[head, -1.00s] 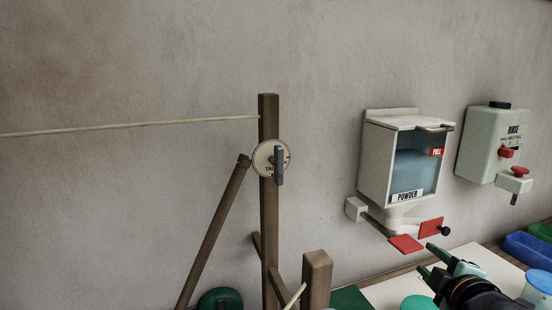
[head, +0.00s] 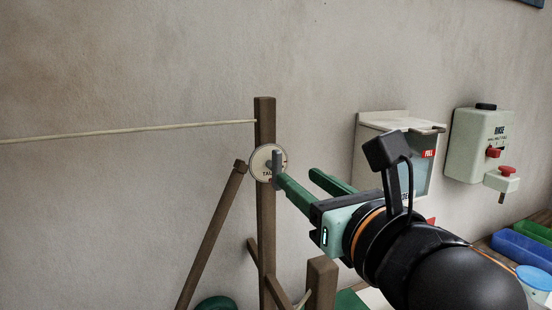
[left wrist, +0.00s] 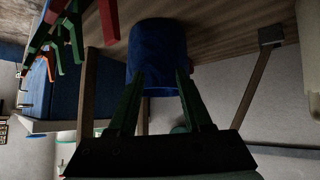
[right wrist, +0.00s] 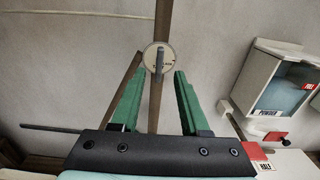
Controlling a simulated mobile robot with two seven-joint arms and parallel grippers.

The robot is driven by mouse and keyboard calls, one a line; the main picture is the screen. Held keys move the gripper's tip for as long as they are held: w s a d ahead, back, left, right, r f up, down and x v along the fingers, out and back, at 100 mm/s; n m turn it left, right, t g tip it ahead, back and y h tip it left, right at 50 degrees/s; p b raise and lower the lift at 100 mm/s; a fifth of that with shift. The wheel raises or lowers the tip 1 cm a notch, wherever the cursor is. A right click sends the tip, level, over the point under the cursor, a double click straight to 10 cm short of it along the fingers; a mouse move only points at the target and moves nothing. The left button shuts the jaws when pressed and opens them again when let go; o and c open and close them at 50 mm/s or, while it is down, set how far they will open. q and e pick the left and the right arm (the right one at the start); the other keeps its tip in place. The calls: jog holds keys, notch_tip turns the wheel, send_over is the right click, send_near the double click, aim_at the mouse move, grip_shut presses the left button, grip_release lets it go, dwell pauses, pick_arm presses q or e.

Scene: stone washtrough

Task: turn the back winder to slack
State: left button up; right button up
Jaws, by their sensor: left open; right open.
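The back winder (head: 263,160) is a pale round disc with a grey bar handle (head: 277,165), on a tall dark wooden post (head: 265,225). The handle stands upright, and the disc's lettering starts with "TAU". A pale line (head: 130,131) runs straight left from the post top. My right gripper (head: 296,175) is open and just right of the winder in the head view. In the right wrist view the winder (right wrist: 158,67) shows ahead, between the open fingers. I cannot tell whether a finger touches the handle. My left gripper (left wrist: 160,72) is open and empty, away from the winder.
A powder dispenser (head: 375,125) and a rinse box (head: 478,145) hang on the wall right of the post. A slanted wooden brace (head: 210,235) leans left of it. A dark blue container (left wrist: 157,45) shows beyond my left fingers.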

aim_at(279, 163)
jog(key=p+x, duration=0.1)
jog(key=x, duration=0.9)
jog(key=shift+p, duration=0.3)
jog(key=shift+s, duration=0.1)
grip_shut()
